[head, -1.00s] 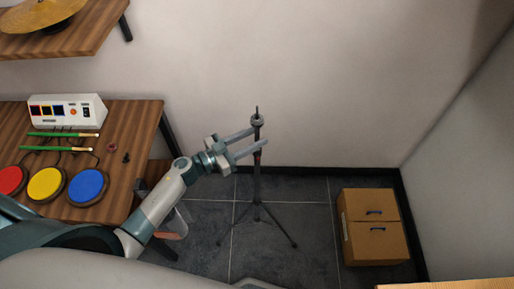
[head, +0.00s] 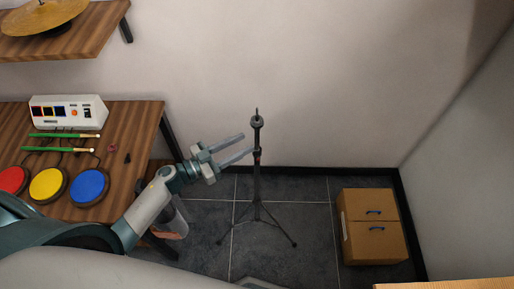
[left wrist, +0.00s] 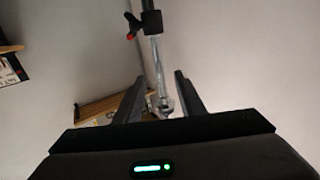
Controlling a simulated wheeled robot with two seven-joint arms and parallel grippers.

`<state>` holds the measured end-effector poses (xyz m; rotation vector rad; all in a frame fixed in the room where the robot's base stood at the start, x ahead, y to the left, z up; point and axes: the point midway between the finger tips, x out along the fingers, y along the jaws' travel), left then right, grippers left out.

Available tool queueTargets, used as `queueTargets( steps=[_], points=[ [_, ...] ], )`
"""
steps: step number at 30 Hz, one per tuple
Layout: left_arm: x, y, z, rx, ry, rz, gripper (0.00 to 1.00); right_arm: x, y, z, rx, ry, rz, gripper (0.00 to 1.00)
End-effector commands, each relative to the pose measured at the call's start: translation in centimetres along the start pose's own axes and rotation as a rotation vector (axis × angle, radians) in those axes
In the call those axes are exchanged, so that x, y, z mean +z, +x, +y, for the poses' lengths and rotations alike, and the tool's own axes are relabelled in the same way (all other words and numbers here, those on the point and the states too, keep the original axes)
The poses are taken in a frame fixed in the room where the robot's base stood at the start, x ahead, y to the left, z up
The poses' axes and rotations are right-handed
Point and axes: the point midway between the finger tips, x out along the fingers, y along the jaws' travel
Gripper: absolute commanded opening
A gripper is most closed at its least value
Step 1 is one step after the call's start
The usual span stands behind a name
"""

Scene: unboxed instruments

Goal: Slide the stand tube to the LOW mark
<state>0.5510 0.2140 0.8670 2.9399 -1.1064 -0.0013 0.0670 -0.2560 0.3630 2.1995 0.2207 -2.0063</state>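The stand (head: 257,185) is upright on its tripod legs on the dark floor near the back wall, with a round fitting (head: 257,121) near its top. I cannot make out a LOW mark. My right gripper is not in view.
A wooden table (head: 140,125) at left holds a white module (head: 65,111), green drumsticks (head: 62,136) and coloured pads (head: 88,186). A shelf (head: 85,35) with a cymbal (head: 45,14) is above.

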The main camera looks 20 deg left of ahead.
Motion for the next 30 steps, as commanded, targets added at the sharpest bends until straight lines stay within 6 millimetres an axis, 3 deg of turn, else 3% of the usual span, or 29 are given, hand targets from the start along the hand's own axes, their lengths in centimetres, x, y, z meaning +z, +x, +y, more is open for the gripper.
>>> queueTargets(
  steps=[16, 30],
  points=[
    [0.0, -4.4, 0.0, 0.000, 0.001, -0.001, 0.36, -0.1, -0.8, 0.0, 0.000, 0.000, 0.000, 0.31],
    [0.0, -4.9, 0.0, 0.000, 0.000, 0.000, 0.36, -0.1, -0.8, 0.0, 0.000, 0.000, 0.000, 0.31]
  ],
)
